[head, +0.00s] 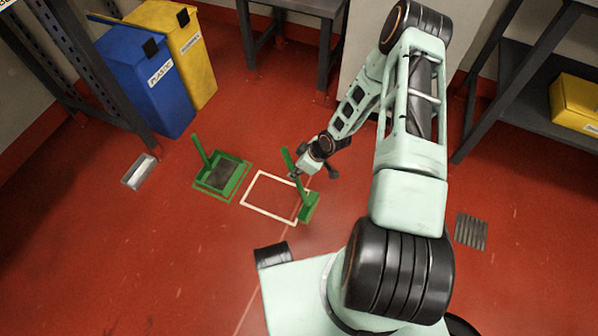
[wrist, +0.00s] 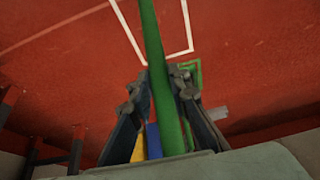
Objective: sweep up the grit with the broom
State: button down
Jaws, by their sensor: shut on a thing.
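The green broom (head: 307,205) stands at a tilt, its head at the right edge of a white outline (head: 262,207) on the red floor. I cannot tell whether the head touches the floor. My gripper (head: 297,175) is shut on the broom's handle; in the wrist view the handle (wrist: 158,60) runs between the two fingers. A green dustpan (head: 207,183) with an upright handle stands left of the outline, its inside dark. Loose grit is not clearly visible.
Blue (head: 150,85) and yellow (head: 190,55) bins stand at the back left. A small pale tray (head: 139,172) lies left of the dustpan. A floor grate (head: 471,231) is at the right, near a dark shelf (head: 515,85). Floor in front of the dustpan is clear.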

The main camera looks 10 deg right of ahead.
jog(key=shift+w+a+f+b, duration=0.1)
jog(key=shift+w+a+b, duration=0.2)
jog(key=shift+a, duration=0.2)
jog(key=shift+w+a+f+b, duration=0.1)
jog(key=shift+w+a+b, duration=0.05)
jog(key=shift+w+a, duration=0.3)
jog(key=w+a+b, duration=0.1)
jog(key=w+a, duration=1)
jog(key=a, duration=0.4)
jog(key=shift+a+f+b, duration=0.25)
jog(key=shift+b, duration=0.15)
dwell(0.8)
jog(key=shift+r+p, duration=0.65)
jog(key=shift+r, duration=0.85)
notch_tip(320, 180, up, 6)
jog(key=p, duration=0.3)
